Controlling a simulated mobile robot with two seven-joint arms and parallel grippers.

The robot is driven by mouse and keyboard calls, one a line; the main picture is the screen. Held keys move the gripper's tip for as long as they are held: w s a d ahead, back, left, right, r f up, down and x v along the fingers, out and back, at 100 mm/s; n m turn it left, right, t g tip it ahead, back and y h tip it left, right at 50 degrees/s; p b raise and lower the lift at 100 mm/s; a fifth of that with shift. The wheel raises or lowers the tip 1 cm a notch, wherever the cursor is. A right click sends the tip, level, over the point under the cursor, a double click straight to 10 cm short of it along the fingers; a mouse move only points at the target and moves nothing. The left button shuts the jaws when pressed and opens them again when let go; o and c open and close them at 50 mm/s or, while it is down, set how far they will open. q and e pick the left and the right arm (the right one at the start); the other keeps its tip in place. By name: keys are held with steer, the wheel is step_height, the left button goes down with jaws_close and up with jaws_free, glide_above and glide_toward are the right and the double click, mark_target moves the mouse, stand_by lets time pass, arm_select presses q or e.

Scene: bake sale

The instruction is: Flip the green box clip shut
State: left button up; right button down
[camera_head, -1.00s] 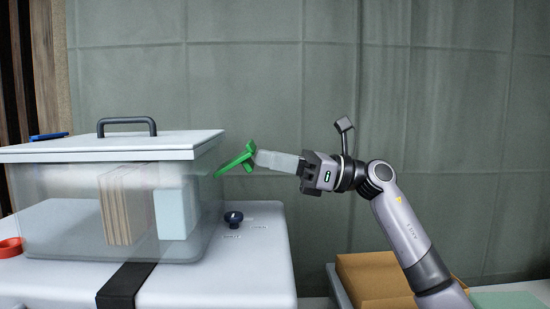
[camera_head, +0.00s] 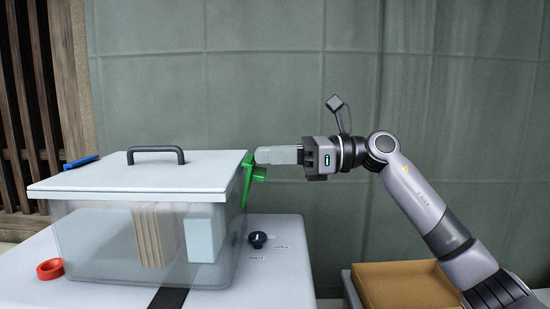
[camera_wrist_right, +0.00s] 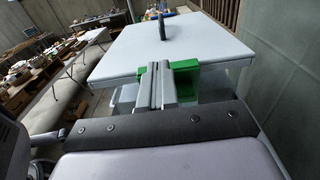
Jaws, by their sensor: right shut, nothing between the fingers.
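The clear box (camera_head: 90,245) has a white lid (camera_head: 110,176) with a dark handle on top. The green clip (camera_head: 247,178) is on the box's right side, upright against the lid edge and wall. My right gripper (camera_head: 262,155) is shut and empty, its fingertips at the upper part of the clip. In the right wrist view the shut fingers (camera_wrist_right: 158,84) lie in front of the green clip (camera_wrist_right: 208,77) and hide its middle. A blue clip (camera_head: 80,162) shows at the lid's left edge. My left gripper is not in view.
The box stands on a white surface (camera_head: 285,280) with a dark knob (camera_head: 257,239) to its right. A red ring (camera_head: 50,269) lies at the front left. A brown tray (camera_head: 405,285) is at lower right. A wall stands behind.

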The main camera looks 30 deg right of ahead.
steer(key=b+v, duration=0.2)
steer(key=v, duration=0.5)
stand_by(0.6)
